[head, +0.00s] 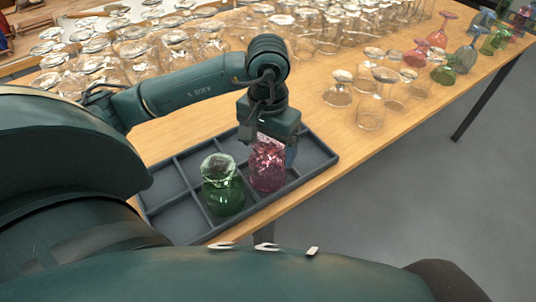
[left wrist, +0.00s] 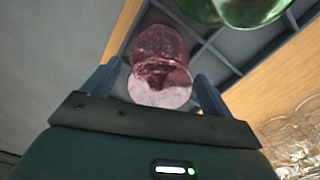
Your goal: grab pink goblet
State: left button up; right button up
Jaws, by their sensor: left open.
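A pink goblet (head: 268,166) stands upside down in a compartment of the dark grey divided tray (head: 318,154). In the left wrist view the goblet (left wrist: 160,62) lies between the two fingers of my left gripper (left wrist: 157,88), with a gap visible at the right finger. My left gripper (head: 268,143) is open and points down over the goblet, its fingers around the goblet's foot. A green goblet (head: 223,186) stands upside down in the compartment beside it, and its edge shows at the top of the left wrist view (left wrist: 245,8). My right gripper is not in view.
Several clear glasses (head: 370,108) stand upside down on the wooden table (head: 290,100). More coloured goblets (head: 437,36) stand at the far right. Several tray compartments (head: 165,188) are empty. The table's front edge runs just past the tray.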

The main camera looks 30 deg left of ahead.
pick_arm(q)
notch_tip(320, 180, down, 2)
jog(key=shift+f, duration=0.15)
jog(key=c, duration=0.9)
